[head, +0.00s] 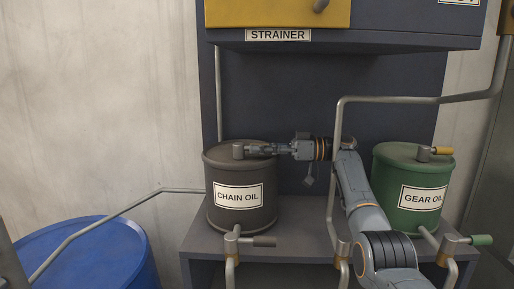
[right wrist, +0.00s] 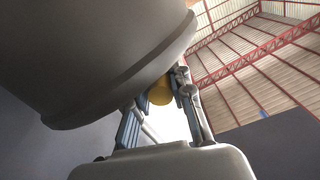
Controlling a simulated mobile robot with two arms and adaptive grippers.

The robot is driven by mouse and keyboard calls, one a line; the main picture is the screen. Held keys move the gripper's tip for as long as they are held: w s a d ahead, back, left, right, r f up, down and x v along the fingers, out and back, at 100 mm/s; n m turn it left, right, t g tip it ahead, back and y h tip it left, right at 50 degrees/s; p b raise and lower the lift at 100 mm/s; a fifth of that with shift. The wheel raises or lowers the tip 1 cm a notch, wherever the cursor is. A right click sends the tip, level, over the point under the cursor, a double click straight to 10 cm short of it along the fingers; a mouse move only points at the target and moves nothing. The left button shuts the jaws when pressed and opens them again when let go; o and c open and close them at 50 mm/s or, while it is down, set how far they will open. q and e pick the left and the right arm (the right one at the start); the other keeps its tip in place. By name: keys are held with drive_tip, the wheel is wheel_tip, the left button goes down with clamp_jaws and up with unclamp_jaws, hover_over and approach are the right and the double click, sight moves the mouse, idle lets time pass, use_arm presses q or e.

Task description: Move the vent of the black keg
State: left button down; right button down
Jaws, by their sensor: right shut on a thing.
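The black keg (head: 220,202) labelled CHAIN OIL stands on the left of the shelf in the head view. Its vent (head: 238,151) is a grey fitting on the lid, with a lever pointing right. My right gripper (head: 262,149) reaches in from the right, just above the lid, and is shut on the vent lever. The gripper covers most of the lever. In the right wrist view, a yellow rounded part (right wrist: 160,92) sits between my fingers, under the large dark curve of the keg (right wrist: 90,60). My left gripper is not in view.
A grey pipe (head: 420,99) runs down between the kegs, close to my right arm. The STRAINER housing (head: 365,39) overhangs the shelf. A blue drum (head: 110,255) is lower left.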

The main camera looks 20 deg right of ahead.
drive_tip(key=c, duration=1.2)
unclamp_jaws()
drive_tip(key=shift+o, duration=0.2)
drive_tip(key=shift+d, duration=0.25)
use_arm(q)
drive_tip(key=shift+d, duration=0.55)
use_arm(e)
drive_tip(key=v, duration=0.7)
